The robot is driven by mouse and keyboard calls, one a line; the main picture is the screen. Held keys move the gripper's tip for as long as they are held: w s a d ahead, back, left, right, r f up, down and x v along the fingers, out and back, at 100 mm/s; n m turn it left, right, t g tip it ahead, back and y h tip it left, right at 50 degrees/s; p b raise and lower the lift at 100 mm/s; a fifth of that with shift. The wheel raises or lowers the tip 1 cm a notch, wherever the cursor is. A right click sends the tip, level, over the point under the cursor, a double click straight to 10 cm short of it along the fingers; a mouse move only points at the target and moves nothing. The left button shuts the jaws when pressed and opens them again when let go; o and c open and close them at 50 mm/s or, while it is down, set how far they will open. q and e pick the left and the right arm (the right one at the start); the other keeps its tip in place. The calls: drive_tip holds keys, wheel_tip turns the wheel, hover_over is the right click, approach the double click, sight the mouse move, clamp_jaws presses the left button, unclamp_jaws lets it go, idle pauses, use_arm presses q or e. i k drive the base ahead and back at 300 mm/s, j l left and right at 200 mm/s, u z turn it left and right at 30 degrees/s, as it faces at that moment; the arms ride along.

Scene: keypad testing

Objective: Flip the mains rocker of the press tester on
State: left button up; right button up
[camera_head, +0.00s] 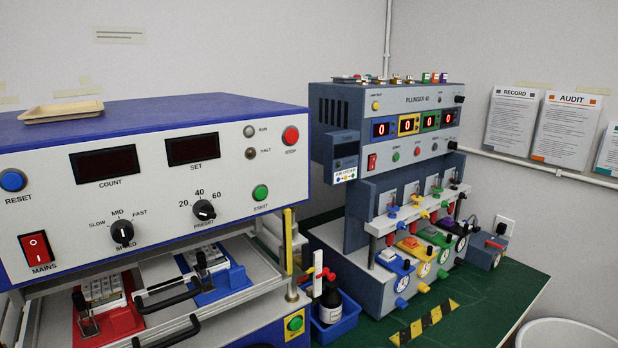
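The large grey and blue machine (225,205) on the left has a red rocker marked MAINS (36,250) at the lower left of its front panel. White marks show on the rocker; I cannot tell which way it is tipped. The COUNT display (105,163) and the SET display (192,149) above are dark. Nothing covers the rocker. Neither of my grippers is in view.
Blue RESET button (12,180), SPEED knob (122,232) and START button (260,193) share the panel. Below are red (122,318) and blue (228,278) fixtures with black handles. At right, the PLUNGER machine (410,100) has lit zeros and its own red rocker (372,162).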

sight(36, 246)
drive_tip(key=k+j+u, duration=0.1)
drive_tip(key=u, duration=1.1)
